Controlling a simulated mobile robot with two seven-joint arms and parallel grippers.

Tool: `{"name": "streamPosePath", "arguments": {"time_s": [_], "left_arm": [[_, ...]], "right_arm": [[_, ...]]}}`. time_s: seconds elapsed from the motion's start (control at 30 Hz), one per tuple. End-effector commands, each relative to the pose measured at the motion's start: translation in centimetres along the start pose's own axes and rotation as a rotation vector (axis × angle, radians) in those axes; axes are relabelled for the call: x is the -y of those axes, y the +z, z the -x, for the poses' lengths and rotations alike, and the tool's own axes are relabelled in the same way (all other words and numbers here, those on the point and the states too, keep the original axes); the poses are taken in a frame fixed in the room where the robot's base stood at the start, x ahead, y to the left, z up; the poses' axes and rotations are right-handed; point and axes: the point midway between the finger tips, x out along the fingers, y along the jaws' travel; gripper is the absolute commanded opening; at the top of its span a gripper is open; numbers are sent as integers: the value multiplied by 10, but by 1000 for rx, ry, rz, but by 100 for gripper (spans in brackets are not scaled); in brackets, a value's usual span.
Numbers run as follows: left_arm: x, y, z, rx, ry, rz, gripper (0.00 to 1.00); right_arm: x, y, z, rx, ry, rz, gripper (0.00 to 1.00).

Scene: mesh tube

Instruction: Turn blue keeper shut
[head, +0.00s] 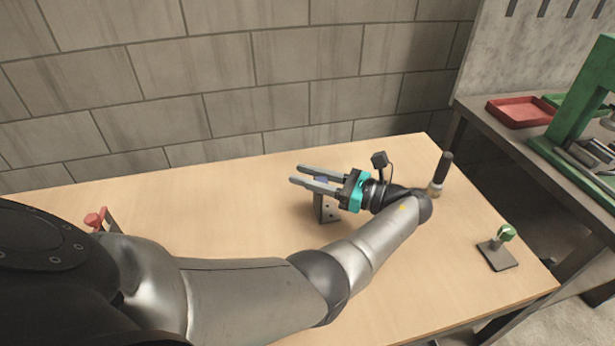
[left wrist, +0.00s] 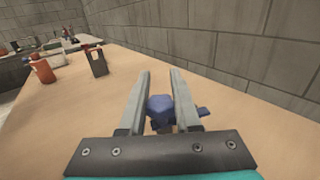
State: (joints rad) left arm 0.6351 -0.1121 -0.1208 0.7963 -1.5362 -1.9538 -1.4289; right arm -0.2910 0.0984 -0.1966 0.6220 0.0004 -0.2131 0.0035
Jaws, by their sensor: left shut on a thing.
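The blue keeper (left wrist: 160,108) is a small blue block with a short arm sticking out to the right in the left wrist view. In the head view only a bit of it (head: 322,180) shows between my fingers, above a grey upright bracket (head: 326,209) on the table. My left gripper (head: 297,175) reaches over the bracket with its fingers pointing left. It is shut on the blue keeper, with one finger on each side, as the left wrist view (left wrist: 160,72) also shows. My right gripper is not in view.
A red keeper (head: 95,220) stands at the table's left, partly behind my arm. A green keeper (head: 507,233) on a dark plate is near the right edge. A black-handled tool (head: 445,170) stands upright behind my wrist. The wooden table (head: 220,220) is otherwise largely clear.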

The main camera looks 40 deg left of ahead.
Motion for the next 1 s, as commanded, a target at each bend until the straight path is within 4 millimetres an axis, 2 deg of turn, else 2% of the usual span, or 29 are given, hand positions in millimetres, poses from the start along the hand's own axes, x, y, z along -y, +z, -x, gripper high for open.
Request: {"name": "streamPosePath", "arguments": {"time_s": [0.33,0.37,0.6,1.0], "left_arm": [[-1,-1,0,-2,3,-3,0],[-1,-1,0,-2,3,-3,34],[0,-1,0,-1,2,-2,60],[0,1,-4,0,1,-2,62]], "right_arm": [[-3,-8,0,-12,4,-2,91],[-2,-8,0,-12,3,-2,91],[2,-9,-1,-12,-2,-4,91],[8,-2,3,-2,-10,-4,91]]}}
